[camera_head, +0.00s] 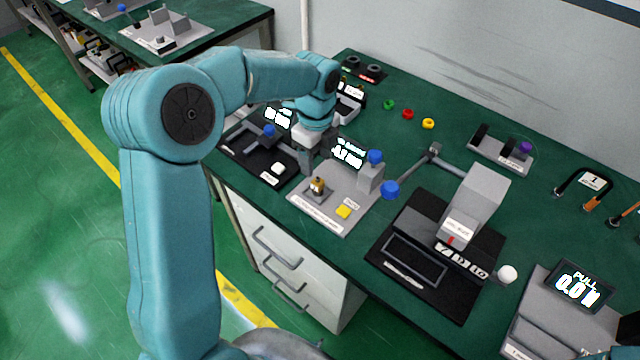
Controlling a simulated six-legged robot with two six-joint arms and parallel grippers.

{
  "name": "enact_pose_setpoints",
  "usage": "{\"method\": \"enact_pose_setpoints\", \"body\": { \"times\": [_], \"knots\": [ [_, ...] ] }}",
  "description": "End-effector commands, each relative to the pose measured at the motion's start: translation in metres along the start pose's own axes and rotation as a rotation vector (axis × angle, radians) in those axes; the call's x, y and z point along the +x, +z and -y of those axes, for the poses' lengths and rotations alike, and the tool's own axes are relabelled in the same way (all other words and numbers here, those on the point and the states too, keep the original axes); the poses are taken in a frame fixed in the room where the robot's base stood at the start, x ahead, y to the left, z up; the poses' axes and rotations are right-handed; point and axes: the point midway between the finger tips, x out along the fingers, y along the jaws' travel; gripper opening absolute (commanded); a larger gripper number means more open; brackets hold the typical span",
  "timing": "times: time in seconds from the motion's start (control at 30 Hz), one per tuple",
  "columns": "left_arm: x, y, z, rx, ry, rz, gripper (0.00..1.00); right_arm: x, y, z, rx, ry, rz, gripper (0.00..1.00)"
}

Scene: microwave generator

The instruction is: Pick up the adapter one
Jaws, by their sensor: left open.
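My left arm comes in from the left, and my left gripper (312,163) points down over the green bench. It is open, and nothing shows between its fingers. A small brass-coloured fitting (318,187) stands upright on a grey fixture plate (322,215), just below and right of the fingertips in the picture. Whether the fingers are beside or above it, I cannot tell. No label reading adapter one is legible, so I cannot tell which piece that is. My right gripper is not in view.
A yellow block (344,211) and a blue-knobbed grey post (371,172) share the plate. A black fixture (270,150) is left. A grey press (470,200) with a blue-ended lever stands right. Green, red (407,114) and yellow rings lie behind on clear bench.

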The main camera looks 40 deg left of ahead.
Motion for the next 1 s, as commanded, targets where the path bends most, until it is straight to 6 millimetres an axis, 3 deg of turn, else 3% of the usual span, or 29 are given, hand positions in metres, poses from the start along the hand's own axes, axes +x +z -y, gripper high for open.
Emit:
{"method": "enact_pose_setpoints", "body": {
  "times": [0.1, 0.27, 0.53, 0.83, 0.87, 1.0],
  "knots": [
    [0.016, -0.001, 0.000, 0.000, 0.002, 0.001, 0.57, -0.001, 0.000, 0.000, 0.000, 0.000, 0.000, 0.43],
    [0.027, -0.001, 0.002, -0.001, 0.001, 0.000, 0.57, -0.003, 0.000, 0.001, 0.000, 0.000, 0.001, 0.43],
    [0.068, -0.003, 0.006, -0.001, 0.001, 0.000, 0.57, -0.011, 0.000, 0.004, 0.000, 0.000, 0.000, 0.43],
    [0.075, -0.003, 0.007, -0.001, -0.002, 0.000, 0.57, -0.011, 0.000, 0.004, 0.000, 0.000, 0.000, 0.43],
    [0.075, -0.003, 0.007, -0.001, -0.002, 0.000, 0.51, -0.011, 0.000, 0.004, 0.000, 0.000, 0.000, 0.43],
    [0.075, -0.003, 0.007, -0.001, -0.002, 0.000, 0.05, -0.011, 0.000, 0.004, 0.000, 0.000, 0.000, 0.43]
  ]
}}
